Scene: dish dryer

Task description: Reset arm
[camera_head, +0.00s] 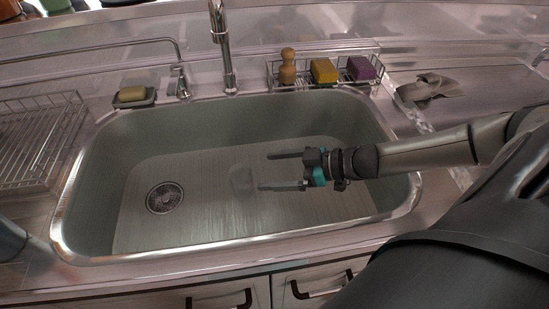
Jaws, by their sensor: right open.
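My right gripper (264,171) reaches in from the right and hangs over the right half of the sink (150,149). Its two dark fingers point left and are spread apart with nothing between them. My right arm crosses the sink's right rim. At the left edge, a small grey part (10,238) shows that may belong to my left arm. My left gripper is not in view.
A faucet (225,50) stands behind the sink. A wire caddy (325,72) holds a brush, a yellow sponge and a purple sponge. A soap dish (134,96) sits at the back left. A wire rack (40,140) stands left. A cloth (428,90) lies right.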

